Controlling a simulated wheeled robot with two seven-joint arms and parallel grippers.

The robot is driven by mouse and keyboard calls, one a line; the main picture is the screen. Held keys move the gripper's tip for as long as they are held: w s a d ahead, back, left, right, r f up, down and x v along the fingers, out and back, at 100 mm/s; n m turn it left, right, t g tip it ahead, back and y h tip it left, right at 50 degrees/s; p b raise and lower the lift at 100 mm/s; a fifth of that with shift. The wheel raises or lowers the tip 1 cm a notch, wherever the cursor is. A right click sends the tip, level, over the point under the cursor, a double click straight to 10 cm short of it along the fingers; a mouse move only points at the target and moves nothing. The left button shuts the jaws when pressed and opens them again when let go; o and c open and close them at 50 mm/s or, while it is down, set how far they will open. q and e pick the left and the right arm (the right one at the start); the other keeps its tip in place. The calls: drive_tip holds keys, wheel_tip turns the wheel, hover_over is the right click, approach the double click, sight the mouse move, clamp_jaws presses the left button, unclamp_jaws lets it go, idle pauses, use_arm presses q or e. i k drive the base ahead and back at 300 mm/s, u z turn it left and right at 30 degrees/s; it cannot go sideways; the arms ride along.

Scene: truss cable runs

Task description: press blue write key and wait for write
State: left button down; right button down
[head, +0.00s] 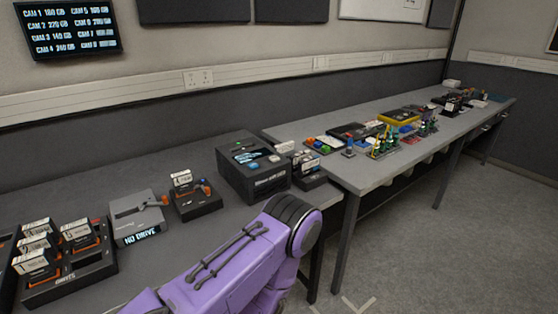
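A black box-shaped machine (252,169) stands at the right end of the near bench, with pale lettering on its front. Its top carries a small lit display and a light-blue patch (248,156). I cannot tell whether that patch is the blue write key or part of the display. One of my purple arms crosses the bottom middle, in front of the bench, and its bent joint is just below and right of the machine. Neither gripper is in view.
Left of the machine are a dark stand with a labelled block (194,197), a grey device reading "NO DRIVE" (140,219) and a black tray with several labelled blocks (68,272). A wall screen (68,29) lists camera sizes. The far bench (362,178) holds many small parts.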

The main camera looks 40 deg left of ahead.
sight(253, 166)
drive_tip(key=u, duration=0.3)
drive_tip(key=i, duration=0.55)
drive_tip(key=u, duration=0.55)
